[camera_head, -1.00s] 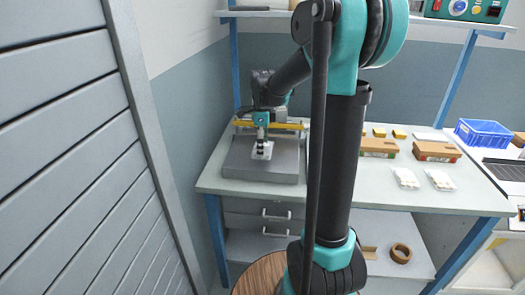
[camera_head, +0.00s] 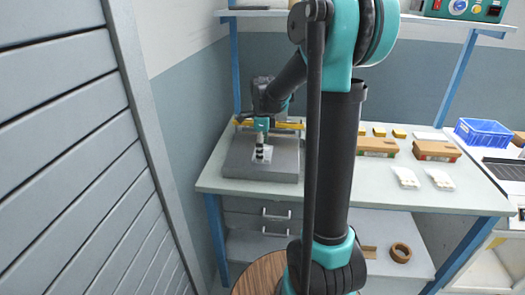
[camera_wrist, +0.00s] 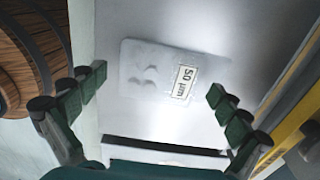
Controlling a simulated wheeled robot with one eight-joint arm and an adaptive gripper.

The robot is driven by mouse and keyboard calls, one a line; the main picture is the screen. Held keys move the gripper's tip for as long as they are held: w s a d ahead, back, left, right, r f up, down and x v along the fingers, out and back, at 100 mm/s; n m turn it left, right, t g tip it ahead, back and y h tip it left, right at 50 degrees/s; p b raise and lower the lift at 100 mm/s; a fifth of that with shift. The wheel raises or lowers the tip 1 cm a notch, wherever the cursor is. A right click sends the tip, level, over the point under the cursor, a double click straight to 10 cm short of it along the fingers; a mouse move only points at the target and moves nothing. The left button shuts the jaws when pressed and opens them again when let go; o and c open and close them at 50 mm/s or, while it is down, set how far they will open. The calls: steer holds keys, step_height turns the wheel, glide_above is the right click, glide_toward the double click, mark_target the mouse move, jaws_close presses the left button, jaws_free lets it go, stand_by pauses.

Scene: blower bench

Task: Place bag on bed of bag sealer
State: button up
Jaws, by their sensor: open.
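A clear bag (camera_wrist: 145,66) with a "50 µm" label (camera_wrist: 185,82) and a few pale lumps inside appears to lie flat on the grey bed of the bag sealer (camera_head: 240,163). In the head view the bag (camera_head: 266,156) is small and partly hidden by my gripper. My gripper (camera_wrist: 157,88) is open above the bag, with one finger on each side of its near part. The fingers look clear of the bag. The sealer's yellow bar (camera_head: 290,126) runs along the back of the bed.
The sealer stands at the left end of the bench (camera_head: 385,192). To its right are cartons (camera_head: 437,150), small yellow blocks (camera_head: 379,132), two other bags (camera_head: 405,178) and a blue crate (camera_head: 483,132). A round wooden top (camera_head: 262,275) stands below. A slatted wall is at left.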

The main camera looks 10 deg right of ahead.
step_height(320, 180, up, 12)
steer(key=s+d+f+n+t, duration=0.2)
steer(key=s+f+n, duration=0.7)
steer(key=s+n, duration=0.1)
steer(key=s+d+f+n+t, duration=0.2)
steer(key=s+f+n, duration=0.8)
steer(key=s+n, duration=0.1)
steer(key=shift+s+f+n, duration=0.3)
steer(key=shift+s, duration=0.2)
